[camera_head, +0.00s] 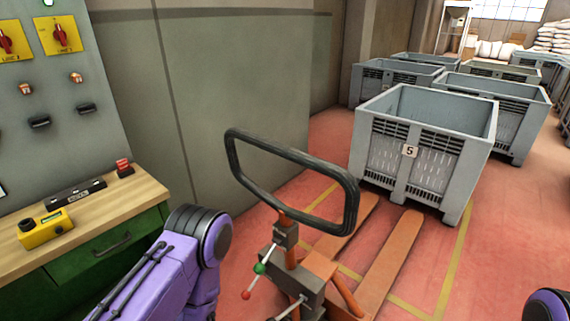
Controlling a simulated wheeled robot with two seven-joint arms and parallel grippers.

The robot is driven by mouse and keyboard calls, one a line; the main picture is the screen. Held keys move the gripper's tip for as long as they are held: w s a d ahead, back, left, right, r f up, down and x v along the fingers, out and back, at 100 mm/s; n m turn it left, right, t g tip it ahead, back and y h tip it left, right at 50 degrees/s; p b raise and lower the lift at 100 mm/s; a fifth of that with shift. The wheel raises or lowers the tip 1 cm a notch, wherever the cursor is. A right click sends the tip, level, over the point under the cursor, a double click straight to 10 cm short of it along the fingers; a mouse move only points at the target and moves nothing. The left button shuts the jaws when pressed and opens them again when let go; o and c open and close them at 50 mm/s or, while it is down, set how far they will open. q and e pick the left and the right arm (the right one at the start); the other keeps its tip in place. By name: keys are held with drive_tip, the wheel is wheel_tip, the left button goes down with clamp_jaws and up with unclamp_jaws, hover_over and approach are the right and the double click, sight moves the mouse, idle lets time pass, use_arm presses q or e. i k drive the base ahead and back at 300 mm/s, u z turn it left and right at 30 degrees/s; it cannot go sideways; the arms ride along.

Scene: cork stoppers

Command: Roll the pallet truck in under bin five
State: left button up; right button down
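The orange pallet truck (320,268) stands in front of me, with its black loop handle (233,166) upright and nearest me. Its two forks (392,262) point away toward the grey bin five (425,178), marked by a "5" label. The fork tips reach the bin's near side; how far they go under it I cannot tell. My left arm, purple with a black joint, comes in at the lower left, beside the handle. Only a bit of my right arm shows at the lower right corner. Neither gripper is in view.
A wooden-topped green bench (95,222) with a yellow box (45,229) stands at the left, below a switch panel (50,90). A grey-green wall (215,100) runs behind it. More grey bins (500,100) stand behind bin five. Red floor with yellow lines (458,262) is clear at the right.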

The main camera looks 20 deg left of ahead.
sight(284, 270)
drive_tip(key=k, duration=0.3)
drive_tip(key=z, duration=1.55)
drive_tip(key=i, duration=0.75)
drive_tip(key=u, duration=2.65)
drive_tip(key=i, duration=0.5)
